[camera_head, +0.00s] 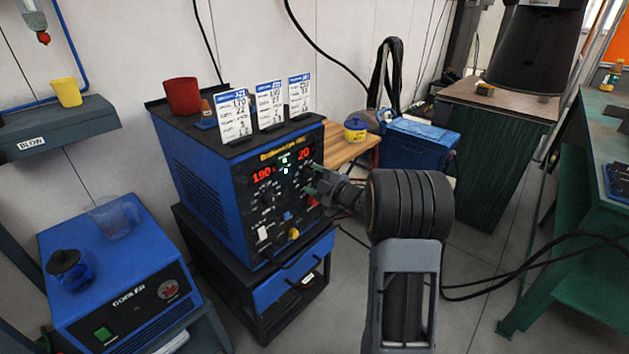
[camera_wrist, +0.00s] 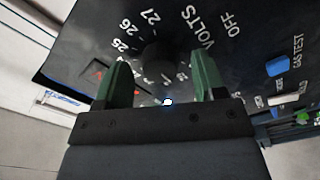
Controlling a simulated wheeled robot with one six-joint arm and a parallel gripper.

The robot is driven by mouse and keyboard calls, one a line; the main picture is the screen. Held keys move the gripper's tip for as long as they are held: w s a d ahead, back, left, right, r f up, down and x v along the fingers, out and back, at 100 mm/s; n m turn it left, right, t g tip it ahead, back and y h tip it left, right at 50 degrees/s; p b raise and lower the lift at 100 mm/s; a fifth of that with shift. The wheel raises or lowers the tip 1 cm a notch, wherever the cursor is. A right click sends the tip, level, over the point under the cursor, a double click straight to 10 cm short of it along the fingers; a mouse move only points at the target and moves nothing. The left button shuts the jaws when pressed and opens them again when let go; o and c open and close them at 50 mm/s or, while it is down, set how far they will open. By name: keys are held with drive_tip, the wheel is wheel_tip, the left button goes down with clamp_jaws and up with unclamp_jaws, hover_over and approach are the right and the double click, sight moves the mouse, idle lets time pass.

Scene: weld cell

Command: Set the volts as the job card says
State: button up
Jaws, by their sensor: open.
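The blue and black welder (camera_head: 200,172) has red displays that seem to read 190 (camera_head: 262,175) and 20 (camera_head: 304,153). Three job cards stand on its top: left (camera_head: 233,117), middle (camera_head: 270,106) and right (camera_head: 299,96). The left one seems to show 170 and 22; the others are too small to read surely. My gripper (camera_head: 316,184) is at the right of the panel. In the wrist view my gripper (camera_wrist: 160,72) is open, its green fingers on either side of the dark volts knob (camera_wrist: 160,52). Contact and the pointer's setting cannot be told.
A gas test switch (camera_wrist: 278,66) is right of the dial in the wrist view. A red cup (camera_head: 182,96) stands on the welder. A blue cooler unit (camera_head: 125,285) with a clear jug is at left. A wooden bench (camera_head: 340,145) is behind.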

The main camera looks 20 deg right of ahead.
drive_tip(key=shift+w+a, duration=0.1)
drive_tip(key=shift+w, duration=0.15)
drive_tip(key=shift+c, duration=0.2)
